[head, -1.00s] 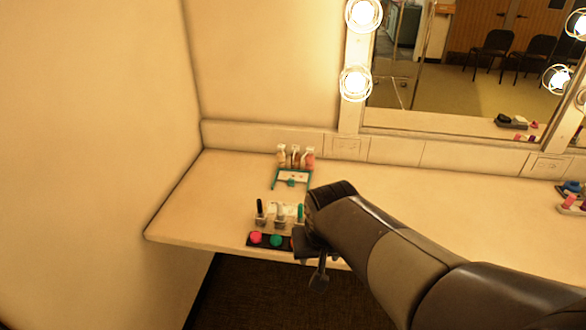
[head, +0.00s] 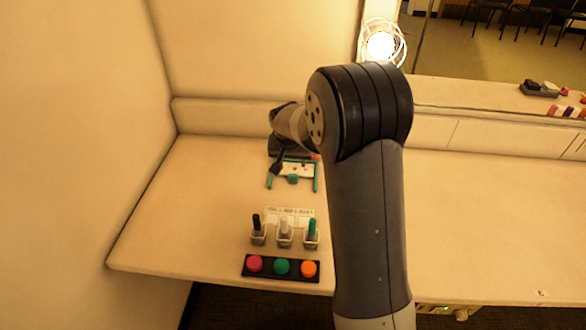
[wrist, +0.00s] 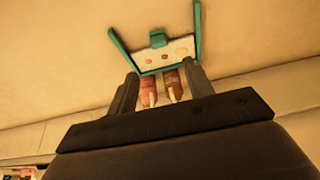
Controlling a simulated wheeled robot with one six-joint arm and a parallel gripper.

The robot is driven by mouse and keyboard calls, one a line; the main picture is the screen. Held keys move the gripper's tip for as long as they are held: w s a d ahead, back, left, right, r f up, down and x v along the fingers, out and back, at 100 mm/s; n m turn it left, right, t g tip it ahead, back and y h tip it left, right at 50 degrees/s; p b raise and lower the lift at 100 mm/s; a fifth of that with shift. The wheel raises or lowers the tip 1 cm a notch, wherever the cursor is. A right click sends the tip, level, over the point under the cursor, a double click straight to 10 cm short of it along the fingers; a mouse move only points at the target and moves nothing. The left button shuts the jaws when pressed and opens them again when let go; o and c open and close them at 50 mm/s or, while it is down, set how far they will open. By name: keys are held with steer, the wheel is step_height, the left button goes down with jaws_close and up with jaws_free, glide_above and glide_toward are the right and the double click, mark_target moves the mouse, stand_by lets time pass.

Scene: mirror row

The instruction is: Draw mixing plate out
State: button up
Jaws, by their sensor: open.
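The mixing plate (head: 297,169) is a small white plate with coloured dabs, lying between the teal rails of a holder (head: 317,182) on the counter. It has a teal tab (head: 292,179) on its front edge. In the wrist view the plate (wrist: 172,53) shows at the top, its tab (wrist: 158,38) upright on its edge. My gripper (wrist: 162,75) is open and empty, its fingers apart at the plate's back side. In the head view my gripper (head: 279,162) is over the holder's back left, and my wrist hides most of the bottles behind.
Bottles (wrist: 173,86) stand between my fingers' lines in the wrist view. A wall bounds the left; the mirror stands behind.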

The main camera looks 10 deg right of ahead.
mark_target(293, 175)
steer(key=p+x, duration=0.1)
steer(key=x, duration=0.9)
steer(key=shift+s, duration=0.1)
steer(key=shift+c, duration=0.2)
jaws_close()
